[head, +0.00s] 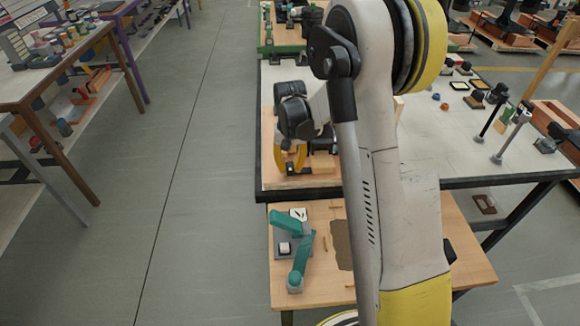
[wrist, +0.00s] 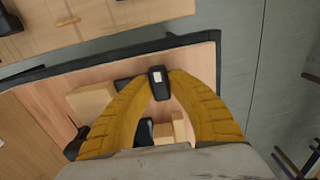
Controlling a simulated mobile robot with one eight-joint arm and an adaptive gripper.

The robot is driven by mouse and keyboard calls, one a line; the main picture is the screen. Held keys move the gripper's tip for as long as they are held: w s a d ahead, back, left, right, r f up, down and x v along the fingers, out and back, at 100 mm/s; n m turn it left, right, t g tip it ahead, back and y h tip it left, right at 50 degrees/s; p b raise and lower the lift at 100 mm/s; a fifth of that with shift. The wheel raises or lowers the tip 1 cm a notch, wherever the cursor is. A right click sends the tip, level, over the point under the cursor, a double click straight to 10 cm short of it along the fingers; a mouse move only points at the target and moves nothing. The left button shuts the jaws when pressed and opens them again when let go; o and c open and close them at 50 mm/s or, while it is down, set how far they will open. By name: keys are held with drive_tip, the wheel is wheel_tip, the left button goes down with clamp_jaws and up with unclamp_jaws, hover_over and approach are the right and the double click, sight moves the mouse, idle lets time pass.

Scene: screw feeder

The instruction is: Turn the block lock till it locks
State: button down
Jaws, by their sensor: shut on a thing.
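The block lock shows in the wrist view as a small black piece (wrist: 158,77) with a pale mark on its face. In the head view my gripper (head: 291,166) points down over the left end of this board (head: 298,183); the block lock itself cannot be made out there.
The board stands at the left front corner of a dark-edged table (head: 500,165). A lower wooden table (head: 400,208) in front carries a teal lever device (head: 300,262). Several posts and small parts stand on the table's right side. The floor aisle (head: 190,200) at left is clear.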

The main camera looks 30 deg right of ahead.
sight(290, 167)
drive_tip(key=c, duration=1.2)
unclamp_jaws()
drive_tip(key=shift+c, duration=0.2)
drive_tip(key=shift+r, duration=0.1)
wheel_tip(290, 167, up, 12)
drive_tip(key=s+a+r+n+t, duration=0.2)
drive_tip(key=s+a+r+t, duration=0.1)
drive_tip(key=s+a+r, duration=0.65)
drive_tip(key=s+a+f+n+t, duration=0.1)
drive_tip(key=s+t, duration=0.1)
drive_tip(key=s, duration=0.4)
drive_tip(key=s+a+f+n+t, duration=0.1)
drive_tip(key=s+t, duration=0.1)
drive_tip(key=s, duration=0.4)
drive_tip(key=shift+f+n, duration=0.4)
